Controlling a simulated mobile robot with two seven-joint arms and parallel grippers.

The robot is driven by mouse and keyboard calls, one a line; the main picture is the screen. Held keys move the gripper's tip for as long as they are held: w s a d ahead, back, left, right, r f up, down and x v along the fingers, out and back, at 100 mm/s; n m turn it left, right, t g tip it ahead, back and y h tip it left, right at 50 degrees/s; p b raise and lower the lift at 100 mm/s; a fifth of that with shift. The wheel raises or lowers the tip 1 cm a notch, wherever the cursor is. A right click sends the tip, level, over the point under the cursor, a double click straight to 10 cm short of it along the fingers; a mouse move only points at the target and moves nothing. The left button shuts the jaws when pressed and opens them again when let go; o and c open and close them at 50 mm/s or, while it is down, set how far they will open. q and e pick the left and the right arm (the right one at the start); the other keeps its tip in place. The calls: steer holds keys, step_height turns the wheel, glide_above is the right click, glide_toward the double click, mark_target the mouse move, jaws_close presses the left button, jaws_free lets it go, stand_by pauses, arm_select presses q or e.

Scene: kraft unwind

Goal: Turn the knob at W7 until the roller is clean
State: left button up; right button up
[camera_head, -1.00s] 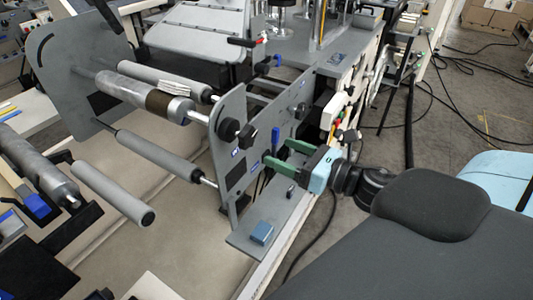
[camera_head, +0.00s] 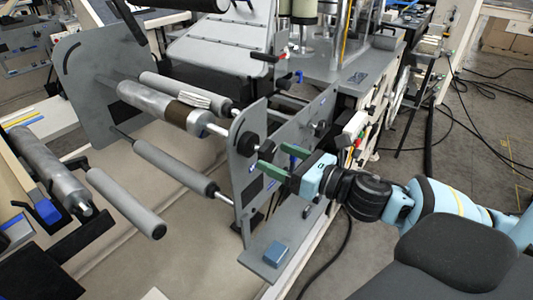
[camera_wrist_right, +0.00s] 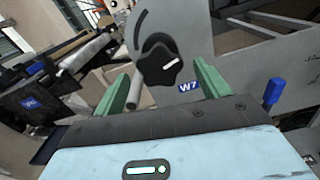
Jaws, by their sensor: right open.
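The W7 knob (camera_head: 247,144) is black and lobed, on the grey side plate of the unwind stand. In the right wrist view the knob (camera_wrist_right: 158,60) has a white pointer mark, and the blue W7 label (camera_wrist_right: 188,87) is at its lower right. My right gripper (camera_head: 271,156) is open and empty, just in front of the knob. Its green fingers sit either side of the knob in the wrist view; I see no contact. My left gripper is out of view.
A grey roller (camera_head: 170,165) runs below the metal one. A blue handle (camera_wrist_right: 272,93) stands right of my fingers in the wrist view. Cables (camera_head: 490,145) lie on the floor at right.

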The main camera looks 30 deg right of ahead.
mark_target(271, 154)
steer(key=shift+x, duration=1.85)
steer(key=shift+c, duration=0.6)
steer(key=c, duration=0.9)
steer(key=shift+o, duration=0.2)
steer(key=shift+r+m+p, duration=0.15)
steer(key=shift+m+p, duration=0.6)
steer(key=shift+m, duration=0.65)
steer(key=shift+m+p, duration=0.3)
steer(key=shift+m, duration=0.7)
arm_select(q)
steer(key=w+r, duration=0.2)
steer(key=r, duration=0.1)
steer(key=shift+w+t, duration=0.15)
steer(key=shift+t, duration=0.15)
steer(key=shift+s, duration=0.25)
